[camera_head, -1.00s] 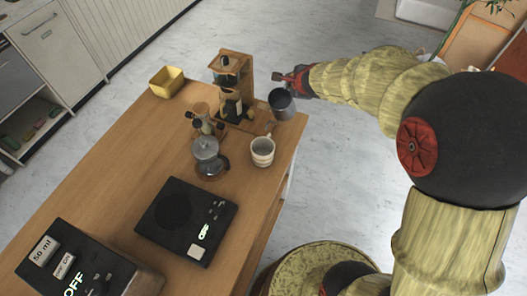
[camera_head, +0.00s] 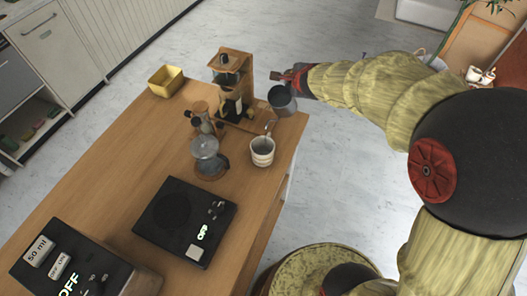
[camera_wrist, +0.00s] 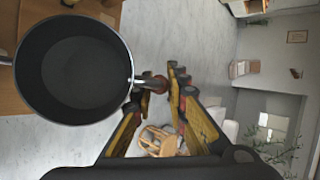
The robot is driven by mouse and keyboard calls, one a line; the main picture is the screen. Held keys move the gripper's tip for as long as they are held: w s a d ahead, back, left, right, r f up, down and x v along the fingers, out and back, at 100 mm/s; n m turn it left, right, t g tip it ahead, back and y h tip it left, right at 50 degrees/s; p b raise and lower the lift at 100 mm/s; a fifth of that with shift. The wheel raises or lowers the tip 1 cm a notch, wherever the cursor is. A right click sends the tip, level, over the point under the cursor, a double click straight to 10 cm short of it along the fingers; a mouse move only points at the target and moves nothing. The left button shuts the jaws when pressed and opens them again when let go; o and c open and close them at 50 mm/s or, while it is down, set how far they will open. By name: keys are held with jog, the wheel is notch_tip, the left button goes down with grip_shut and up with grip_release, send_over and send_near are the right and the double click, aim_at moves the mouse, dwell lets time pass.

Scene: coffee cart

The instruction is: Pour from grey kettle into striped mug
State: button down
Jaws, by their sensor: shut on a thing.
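The grey kettle (camera_head: 284,103) is a small open-topped grey pot, held in the air beyond the striped mug, near the table's right edge. My gripper (camera_head: 297,80) is shut on its handle from the right. In the wrist view the kettle (camera_wrist: 78,70) fills the upper left, and its handle runs between the fingers of my gripper (camera_wrist: 160,84). Its inside is dark; I cannot tell how much liquid it holds. The striped mug (camera_head: 262,153) is pale with dark bands, upright on the table near the right edge, apart from the kettle. No stream shows.
On the wooden table (camera_head: 110,175), a wooden coffee stand (camera_head: 234,62) is just left of the kettle. A glass carafe (camera_head: 207,158) stands left of the mug. A black scale (camera_head: 180,220), a black machine (camera_head: 75,265) and a yellow box (camera_head: 167,80) are farther off.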

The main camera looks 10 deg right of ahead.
jog(key=shift+r, duration=0.2)
dwell(0.3)
jog(key=shift+s+a+r+t+b, duration=0.15)
jog(key=shift+r+t+b, duration=0.15)
jog(key=shift+r+b, duration=0.3)
jog(key=shift+f, duration=0.2)
dwell(1.8)
jog(key=shift+w+d+f+g+p, duration=0.15)
jog(key=shift+f+g+p, duration=0.1)
jog(key=shift+f+p, duration=0.2)
jog(key=shift+w+d+f+g+p, duration=0.1)
jog(key=shift+f+g+p, duration=0.15)
jog(key=shift+f+p, duration=0.2)
jog(key=shift+r, duration=0.15)
jog(key=shift+s+a+r+b, duration=0.1)
jog(key=shift+r+b, duration=0.15)
jog(key=shift+b, duration=0.15)
jog(key=shift+r+t, duration=0.15)
jog(key=shift+t, duration=0.15)
jog(key=shift+s+a+r+b, duration=0.1)
jog(key=shift+r+b, duration=0.2)
jog(key=shift+b, duration=0.05)
